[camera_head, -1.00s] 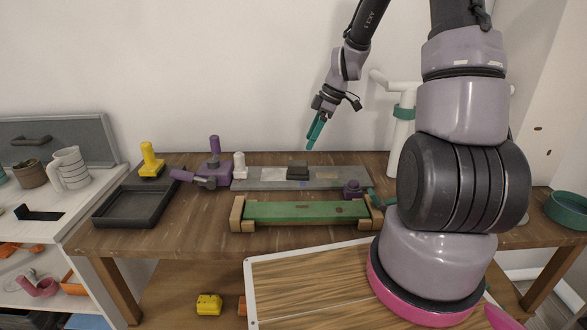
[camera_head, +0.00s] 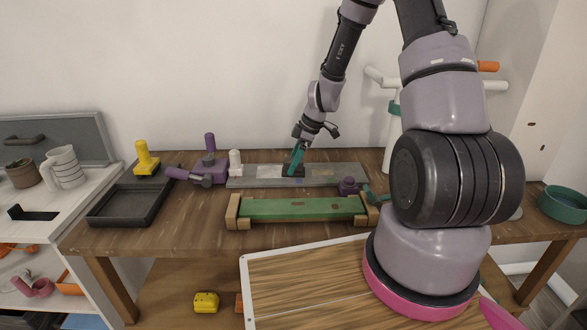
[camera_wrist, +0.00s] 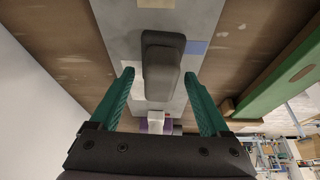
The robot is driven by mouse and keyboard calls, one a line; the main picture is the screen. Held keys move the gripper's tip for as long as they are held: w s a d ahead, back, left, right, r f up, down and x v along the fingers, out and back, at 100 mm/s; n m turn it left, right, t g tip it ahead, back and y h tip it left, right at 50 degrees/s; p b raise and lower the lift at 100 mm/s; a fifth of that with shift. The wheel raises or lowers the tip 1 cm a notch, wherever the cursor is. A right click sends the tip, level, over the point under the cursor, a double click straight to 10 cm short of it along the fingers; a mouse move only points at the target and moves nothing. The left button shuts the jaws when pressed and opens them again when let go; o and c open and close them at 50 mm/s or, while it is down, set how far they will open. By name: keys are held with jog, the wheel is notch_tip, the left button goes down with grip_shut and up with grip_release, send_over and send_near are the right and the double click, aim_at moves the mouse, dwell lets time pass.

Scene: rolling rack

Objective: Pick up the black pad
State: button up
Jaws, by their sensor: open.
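The black pad (camera_wrist: 161,62) is a dark block with a rounded raised top, lying on the grey board on the wooden table. In the wrist view it sits ahead of and between the lines of my two teal fingers. In the head view the pad (camera_head: 293,171) is partly hidden by my gripper (camera_head: 296,161), which is low over it. My gripper, also in the wrist view (camera_wrist: 162,88), is open, with a finger on either side of the pad's near end and gaps between. Whether the fingertips reach down to the pad's height is hard to tell.
The grey board (camera_head: 335,172) also bears a white knobbed piece (camera_head: 235,160). A green board on wooden blocks (camera_head: 300,208) lies in front. A black tray (camera_head: 130,204), a purple tool (camera_head: 209,163) and a yellow-handled piece (camera_head: 145,158) are at left.

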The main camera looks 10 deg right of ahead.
grip_shut()
jog(key=shift+r, duration=0.15)
notch_tip(320, 180, up, 10)
jog(key=shift+f, duration=0.1)
dwell(0.3)
jog(key=c, duration=1.1)
grip_release()
grip_shut()
